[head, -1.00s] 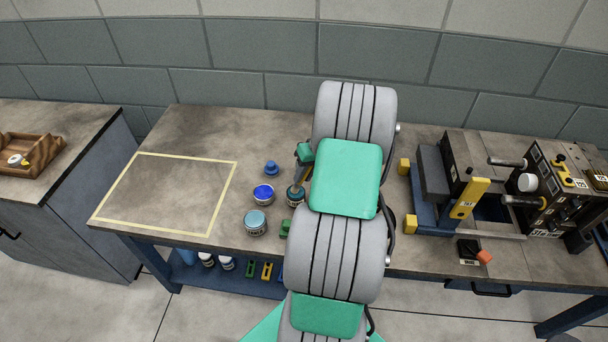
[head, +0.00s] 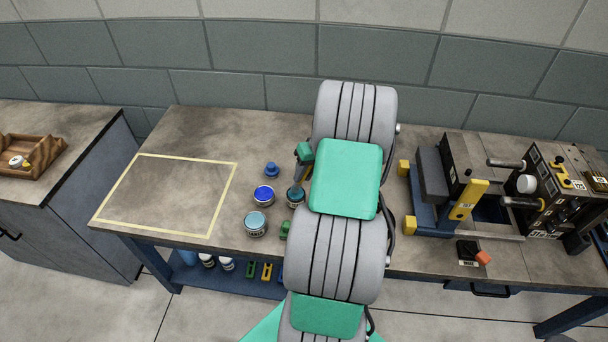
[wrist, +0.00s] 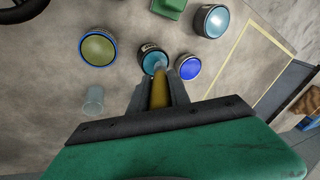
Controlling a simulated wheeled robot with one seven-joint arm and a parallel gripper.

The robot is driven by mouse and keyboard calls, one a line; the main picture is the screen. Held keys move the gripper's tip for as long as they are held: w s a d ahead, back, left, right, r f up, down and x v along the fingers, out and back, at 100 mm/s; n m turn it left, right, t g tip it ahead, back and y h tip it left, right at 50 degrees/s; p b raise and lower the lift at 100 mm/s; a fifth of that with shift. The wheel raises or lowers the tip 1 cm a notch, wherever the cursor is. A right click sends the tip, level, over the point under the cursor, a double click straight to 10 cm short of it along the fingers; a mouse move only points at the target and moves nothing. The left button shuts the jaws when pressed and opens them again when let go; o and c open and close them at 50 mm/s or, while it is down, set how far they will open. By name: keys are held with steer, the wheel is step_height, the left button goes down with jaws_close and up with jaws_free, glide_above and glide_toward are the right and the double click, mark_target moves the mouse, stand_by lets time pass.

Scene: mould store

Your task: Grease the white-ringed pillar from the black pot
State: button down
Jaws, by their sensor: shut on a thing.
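My gripper (wrist: 158,93) is shut on a brush with a yellow handle (wrist: 158,88), pointing down. The brush tip is at the mouth of the black pot (wrist: 147,52), which has teal contents; whether it touches them I cannot tell. In the head view the black pot (head: 295,202) stands partly beside my arm, which hides much of the gripper. The mould (head: 545,190) stands at the right of the bench, with pillars (head: 507,163) (head: 520,201) pointing left. A white round part (head: 527,183) shows between them; which pillar has a white ring I cannot make out.
The yellow-outlined area (head: 170,192) is empty.

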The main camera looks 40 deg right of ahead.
steer(key=shift+r+p, duration=1.7)
steer(key=shift+r, duration=1.25)
